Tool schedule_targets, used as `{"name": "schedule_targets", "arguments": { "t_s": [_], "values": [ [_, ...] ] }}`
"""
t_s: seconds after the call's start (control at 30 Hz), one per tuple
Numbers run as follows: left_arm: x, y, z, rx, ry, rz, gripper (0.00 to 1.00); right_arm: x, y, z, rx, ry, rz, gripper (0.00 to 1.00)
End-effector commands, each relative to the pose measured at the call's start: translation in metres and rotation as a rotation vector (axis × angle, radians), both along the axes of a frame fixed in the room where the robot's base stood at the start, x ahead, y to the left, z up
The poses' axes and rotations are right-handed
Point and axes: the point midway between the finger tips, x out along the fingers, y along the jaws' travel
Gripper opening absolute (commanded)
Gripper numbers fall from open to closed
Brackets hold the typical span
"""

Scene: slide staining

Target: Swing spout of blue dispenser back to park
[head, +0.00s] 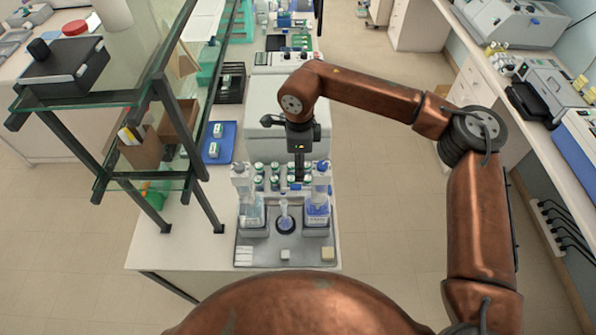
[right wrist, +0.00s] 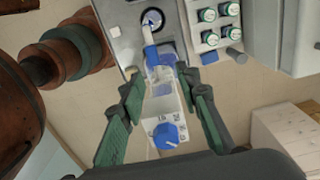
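The blue dispenser (head: 318,207) stands at the right of the grey tray (head: 265,258), a bottle of blue liquid with a white-and-blue head. Its spout (head: 303,187) points left toward the small flask (head: 284,212) at the tray's middle. In the right wrist view, the dispenser's blue knob (right wrist: 166,135) and white spout (right wrist: 149,35) show, the spout reaching toward the dark round base. My right gripper (head: 299,178) is above and just behind the dispenser; in the wrist view its green-padded fingers (right wrist: 162,108) are apart on either side of the dispenser head. Contact cannot be told. My left gripper is out of view.
A second dispenser (head: 252,208) with paler liquid stands at the tray's left. Several green-capped vials (head: 270,180) are close behind the dispensers. A glass shelf frame (head: 160,120) rises at the left. Small blocks lie along the tray's front.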

Motion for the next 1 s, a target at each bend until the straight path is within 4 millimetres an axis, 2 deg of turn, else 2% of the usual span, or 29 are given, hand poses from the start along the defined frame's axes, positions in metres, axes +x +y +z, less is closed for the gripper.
{"name": "schedule_targets", "arguments": {
  "t_s": [0.03,0.3,0.37,0.47,0.7,0.83,1.0],
  "values": [
    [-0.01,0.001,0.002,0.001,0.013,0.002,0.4,-0.002,0.001,-0.005,-0.004,0.002,0.004,0.3],
    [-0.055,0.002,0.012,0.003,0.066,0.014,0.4,0.002,0.004,-0.049,0.0,0.008,0.009,0.3],
    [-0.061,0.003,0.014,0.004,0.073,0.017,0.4,0.003,0.004,-0.056,0.001,0.008,0.008,0.3],
    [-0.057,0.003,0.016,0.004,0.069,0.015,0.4,0.003,0.003,-0.067,0.001,0.007,0.007,0.3],
    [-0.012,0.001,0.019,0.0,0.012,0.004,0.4,0.003,0.003,-0.074,0.003,0.006,0.006,0.3],
    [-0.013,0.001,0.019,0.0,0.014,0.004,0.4,0.002,0.003,-0.075,0.003,0.006,0.006,0.3],
    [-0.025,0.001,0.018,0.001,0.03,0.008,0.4,0.002,0.003,-0.074,0.003,0.006,0.005,0.19]
  ]
}}
